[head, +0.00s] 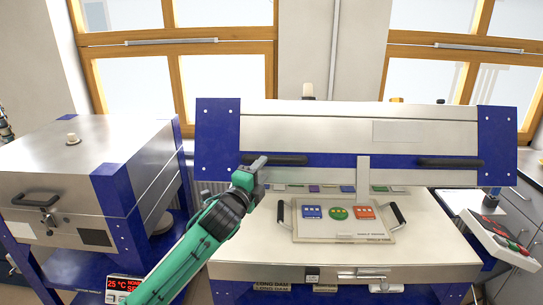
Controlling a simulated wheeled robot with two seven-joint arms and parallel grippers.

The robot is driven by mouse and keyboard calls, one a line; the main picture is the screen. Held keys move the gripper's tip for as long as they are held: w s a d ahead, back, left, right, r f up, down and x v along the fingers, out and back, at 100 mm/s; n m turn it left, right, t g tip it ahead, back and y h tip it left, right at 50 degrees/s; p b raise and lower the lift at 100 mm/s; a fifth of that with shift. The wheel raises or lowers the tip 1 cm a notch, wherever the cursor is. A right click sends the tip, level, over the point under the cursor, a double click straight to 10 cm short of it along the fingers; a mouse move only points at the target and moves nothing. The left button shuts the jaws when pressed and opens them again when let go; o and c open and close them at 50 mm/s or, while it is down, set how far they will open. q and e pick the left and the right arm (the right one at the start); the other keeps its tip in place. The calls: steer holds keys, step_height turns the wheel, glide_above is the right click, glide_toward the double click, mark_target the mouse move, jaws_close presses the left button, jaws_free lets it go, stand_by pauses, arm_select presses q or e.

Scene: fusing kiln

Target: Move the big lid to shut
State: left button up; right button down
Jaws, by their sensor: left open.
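The big lid (335,130) of the kiln is a wide silver panel with blue ends, raised above the pale kiln bed (240,240). It has two dark handles: a left handle (285,160) and a right handle (448,163). My left gripper (256,168) is open at the left end of the left handle. I cannot tell whether it touches the handle. My right gripper is not in view.
A board (345,234) with two dark handles and blue, green and red pieces lies on the bed. A smaller closed kiln (75,165) stands at the left. A control panel (497,237) sits at the right. Windows are behind.

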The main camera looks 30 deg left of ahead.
mark_target(269, 162)
arm_select(q)
steer(key=w, duration=0.2)
steer(key=w+p, duration=0.1)
steer(key=w+a, duration=0.1)
steer(key=w, duration=0.1)
steer(key=shift+w+r+p, duration=0.3)
steer(key=shift+r, duration=0.05)
steer(key=shift+w, duration=0.6)
steer(key=shift+c, duration=0.3)
